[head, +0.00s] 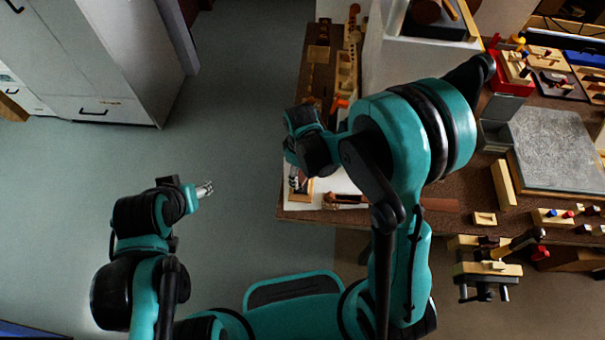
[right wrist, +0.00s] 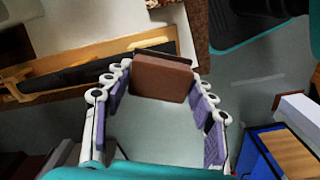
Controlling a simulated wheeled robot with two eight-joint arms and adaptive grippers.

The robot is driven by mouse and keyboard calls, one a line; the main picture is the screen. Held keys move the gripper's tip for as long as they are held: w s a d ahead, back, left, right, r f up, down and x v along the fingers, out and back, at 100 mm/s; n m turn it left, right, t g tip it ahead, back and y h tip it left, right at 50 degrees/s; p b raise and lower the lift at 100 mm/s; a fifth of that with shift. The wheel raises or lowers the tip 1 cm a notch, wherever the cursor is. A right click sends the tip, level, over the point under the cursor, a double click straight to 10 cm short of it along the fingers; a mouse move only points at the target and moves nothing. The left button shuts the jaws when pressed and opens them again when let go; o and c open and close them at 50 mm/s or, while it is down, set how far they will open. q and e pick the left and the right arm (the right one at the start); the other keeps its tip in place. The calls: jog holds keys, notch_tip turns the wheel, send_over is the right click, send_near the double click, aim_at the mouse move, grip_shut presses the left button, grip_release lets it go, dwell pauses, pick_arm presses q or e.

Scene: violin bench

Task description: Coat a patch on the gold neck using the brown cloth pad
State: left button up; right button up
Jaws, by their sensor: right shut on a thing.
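In the right wrist view the brown cloth pad (right wrist: 161,80) is a reddish-brown block between the fingertips of my right gripper (right wrist: 160,74). The gripper is shut on it. The gold neck (right wrist: 28,84), pale gold wood with a long black strip along it, lies beyond and left of the pad. The pad's far edge appears close to the neck's right end; I cannot tell if they touch.
The brown bench (head: 440,218) carries a grey slab (head: 556,148), a red box (head: 509,82) and several small wooden blocks and tools on the right. A white board (head: 335,188) lies near its left front corner. Floor left of the bench is clear up to the white cabinet (head: 85,55).

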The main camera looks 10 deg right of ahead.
aim_at(301, 173)
jog(key=shift+r, duration=0.65)
notch_tip(301, 173, up, 2)
jog(key=shift+p, duration=1)
jog(key=shift+r, duration=0.25)
